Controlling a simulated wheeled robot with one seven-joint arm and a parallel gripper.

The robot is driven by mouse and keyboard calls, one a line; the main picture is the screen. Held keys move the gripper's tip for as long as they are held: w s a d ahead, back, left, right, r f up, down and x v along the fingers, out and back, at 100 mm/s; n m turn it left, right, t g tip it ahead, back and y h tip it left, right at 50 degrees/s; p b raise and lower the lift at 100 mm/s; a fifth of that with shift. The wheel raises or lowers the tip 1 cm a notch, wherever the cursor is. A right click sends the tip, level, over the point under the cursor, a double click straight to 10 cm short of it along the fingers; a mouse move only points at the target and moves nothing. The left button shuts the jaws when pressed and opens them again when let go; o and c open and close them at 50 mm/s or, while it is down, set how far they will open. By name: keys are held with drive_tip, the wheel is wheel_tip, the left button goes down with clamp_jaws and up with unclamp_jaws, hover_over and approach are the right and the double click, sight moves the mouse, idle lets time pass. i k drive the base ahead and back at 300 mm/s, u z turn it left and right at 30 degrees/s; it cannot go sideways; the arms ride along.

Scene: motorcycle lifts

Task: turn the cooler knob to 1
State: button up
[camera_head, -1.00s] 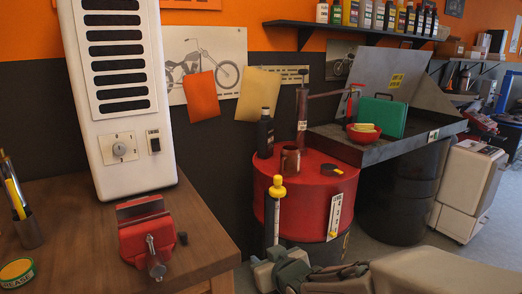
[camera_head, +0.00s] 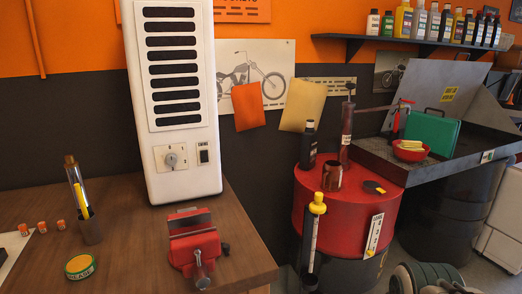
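The cooler (camera_head: 180,100) is a tall white unit with a column of dark vents, standing on the wooden workbench left of centre. Its round grey knob (camera_head: 171,159) sits on a small dial plate low on the front. The marks on the plate are too small to read surely, and so is the knob's exact setting. A black rocker switch (camera_head: 204,156) is right of the knob. Nothing touches or covers the knob.
A red vise (camera_head: 192,243) stands on the workbench (camera_head: 135,235) in front of the cooler. A pen cup (camera_head: 90,229) and a grease tin (camera_head: 80,266) are to the left. A red drum (camera_head: 345,205) with bottles and a pump stands to the right.

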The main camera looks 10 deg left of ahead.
sight(171, 159)
drive_tip(key=u, duration=1.25)
